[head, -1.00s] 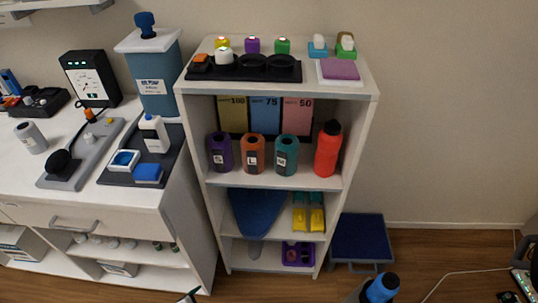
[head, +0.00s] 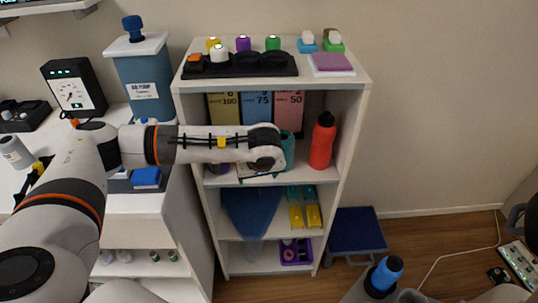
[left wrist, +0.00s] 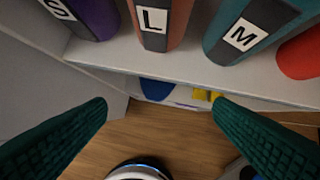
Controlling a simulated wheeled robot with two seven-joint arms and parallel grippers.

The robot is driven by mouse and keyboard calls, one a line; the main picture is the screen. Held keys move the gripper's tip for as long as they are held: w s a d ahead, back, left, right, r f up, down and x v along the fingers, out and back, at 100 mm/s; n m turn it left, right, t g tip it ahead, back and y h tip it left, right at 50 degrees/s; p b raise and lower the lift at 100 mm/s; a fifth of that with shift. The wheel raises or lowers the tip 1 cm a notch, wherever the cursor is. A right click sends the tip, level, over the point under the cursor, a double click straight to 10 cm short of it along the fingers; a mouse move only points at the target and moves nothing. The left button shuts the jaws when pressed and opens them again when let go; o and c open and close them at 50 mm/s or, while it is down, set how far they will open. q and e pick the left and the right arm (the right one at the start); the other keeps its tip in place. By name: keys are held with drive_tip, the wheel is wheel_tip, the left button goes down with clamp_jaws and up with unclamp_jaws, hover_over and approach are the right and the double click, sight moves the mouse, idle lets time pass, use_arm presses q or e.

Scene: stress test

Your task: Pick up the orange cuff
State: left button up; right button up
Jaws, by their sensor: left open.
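The orange cuff (left wrist: 163,22), a cylinder with a white "L" label, stands on the middle shelf between a purple cuff (left wrist: 92,15) marked S and a teal cuff (left wrist: 250,28) marked M. In the head view my left arm hides it. My left gripper (left wrist: 160,105) is open and empty, its two green ridged fingers spread wide. The fingertips are apart from the cuff, in front of the shelf edge, with the cuff at the top of the left wrist view. My right gripper does not show.
A red bottle (head: 322,141) stands right of the cuffs. The white shelf unit (head: 352,120) has a board above and lower shelves holding a blue item (head: 250,208) and yellow items (head: 304,216). A blue step stool (head: 357,232) stands on the floor to the right.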

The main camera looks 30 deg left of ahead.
use_arm(q)
drive_tip(key=w+a+b, duration=0.1)
drive_tip(key=w+a, duration=0.3)
drive_tip(key=shift+w, duration=0.2)
drive_tip(key=shift+w+a, duration=0.45)
drive_tip(key=w+a+b, duration=0.1)
drive_tip(key=w+a, duration=0.2)
drive_tip(key=shift+w+f+b, duration=0.1)
drive_tip(key=shift+w+b, duration=0.1)
drive_tip(key=shift+b, duration=0.15)
drive_tip(key=shift+w+a+f+b, duration=0.2)
drive_tip(key=shift+a+f+b, duration=0.05)
drive_tip(key=shift+f+b, duration=0.25)
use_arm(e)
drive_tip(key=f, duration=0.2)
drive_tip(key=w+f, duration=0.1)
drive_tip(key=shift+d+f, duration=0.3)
use_arm(q)
drive_tip(key=shift+c, duration=0.6)
drive_tip(key=c, duration=0.7)
drive_tip(key=shift+r, duration=0.1)
